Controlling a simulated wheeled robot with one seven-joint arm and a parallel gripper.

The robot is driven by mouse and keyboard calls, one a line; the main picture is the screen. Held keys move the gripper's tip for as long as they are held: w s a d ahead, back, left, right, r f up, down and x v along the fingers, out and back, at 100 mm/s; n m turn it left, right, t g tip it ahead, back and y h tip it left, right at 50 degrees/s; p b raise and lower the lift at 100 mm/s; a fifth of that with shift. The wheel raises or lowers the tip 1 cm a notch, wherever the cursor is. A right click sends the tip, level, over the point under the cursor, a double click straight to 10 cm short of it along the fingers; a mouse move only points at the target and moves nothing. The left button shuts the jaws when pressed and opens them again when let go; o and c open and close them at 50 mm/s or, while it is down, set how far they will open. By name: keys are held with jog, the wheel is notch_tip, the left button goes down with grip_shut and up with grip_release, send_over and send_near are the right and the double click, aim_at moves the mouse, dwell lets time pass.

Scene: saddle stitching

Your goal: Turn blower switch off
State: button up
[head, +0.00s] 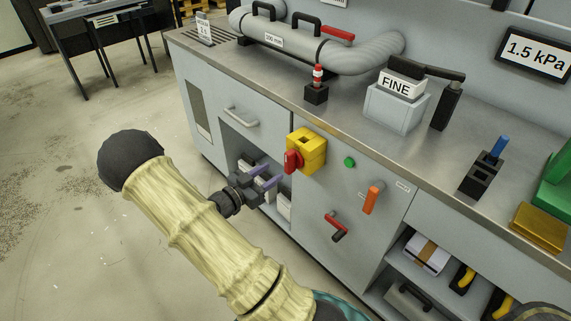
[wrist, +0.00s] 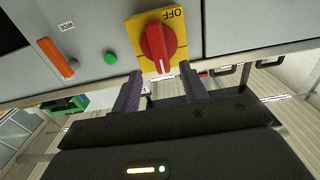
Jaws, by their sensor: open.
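The blower switch is a yellow box with a red rotary knob on the cabinet front. The yellow box (head: 309,149) and red knob (head: 292,162) show in the head view. In the wrist view, the red knob (wrist: 158,47) sits on the yellow plate (wrist: 136,24) with an upside-down OFF label above it. The knob's white mark points down in that picture, away from OFF. My gripper (head: 270,176) is just left of and below the knob in the head view. In the wrist view, my gripper's (wrist: 161,75) two fingers are apart and empty, below the knob, which lines up between them.
A green button (head: 349,162), an orange handle (head: 372,198) and a red-handled valve (head: 337,226) are on the same panel. The steel worktop (head: 285,84) overhangs above the switch. An open shelf bay lies behind my gripper. The floor at left is clear.

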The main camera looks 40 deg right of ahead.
aim_at(286, 163)
jog(key=d, duration=0.7)
jog(key=shift+w, duration=0.25)
grip_shut()
